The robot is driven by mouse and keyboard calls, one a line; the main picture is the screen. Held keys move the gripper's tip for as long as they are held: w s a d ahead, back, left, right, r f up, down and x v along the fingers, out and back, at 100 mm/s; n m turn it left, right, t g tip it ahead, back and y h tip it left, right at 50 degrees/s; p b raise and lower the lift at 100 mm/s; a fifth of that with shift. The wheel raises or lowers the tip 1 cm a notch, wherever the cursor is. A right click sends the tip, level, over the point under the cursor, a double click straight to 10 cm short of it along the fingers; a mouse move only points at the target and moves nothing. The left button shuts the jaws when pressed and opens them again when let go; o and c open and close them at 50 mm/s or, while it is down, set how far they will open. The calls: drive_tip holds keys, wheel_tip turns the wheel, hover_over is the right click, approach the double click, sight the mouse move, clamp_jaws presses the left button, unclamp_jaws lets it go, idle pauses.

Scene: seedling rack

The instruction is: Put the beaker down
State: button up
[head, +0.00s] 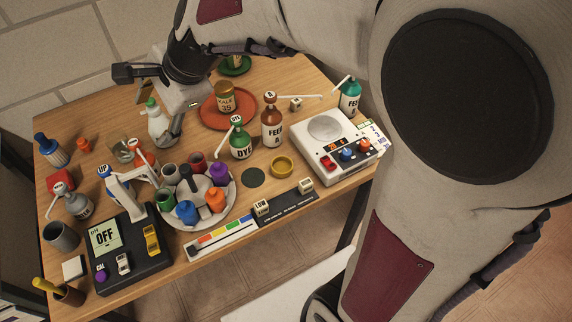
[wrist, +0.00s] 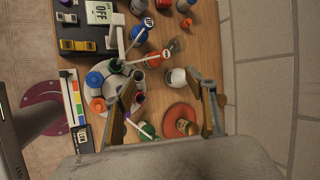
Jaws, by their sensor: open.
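A small clear glass vessel, which looks like the beaker (head: 121,151), stands on the wooden table at the left of the head view, beside a red-topped bottle. It also shows in the wrist view (wrist: 176,45), partly crowded by pump bottles. My gripper (head: 164,112) is open above the table, near the white bottle with a green cap (head: 156,127). In the wrist view my gripper's fingers (wrist: 168,92) are spread wide with nothing held between them. The glass vessel lies beyond the fingertips, apart from them.
A terracotta plate (head: 211,117) carries a jar. A round carousel (head: 177,219) holds several coloured bottles. A dark pH meter (head: 129,262) and white scale (head: 348,148) occupy the front left and right.

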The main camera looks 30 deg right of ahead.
drive_tip(key=s+d+n+h, duration=0.2)
drive_tip(key=s+d+n, duration=0.5)
drive_tip(key=s, duration=0.4)
drive_tip(key=s+d+n+h, duration=0.3)
drive_tip(key=s+d+n, duration=0.5)
drive_tip(key=s, duration=0.4)
drive_tip(key=shift+r+n, duration=0.3)
drive_tip(key=shift+r, duration=0.1)
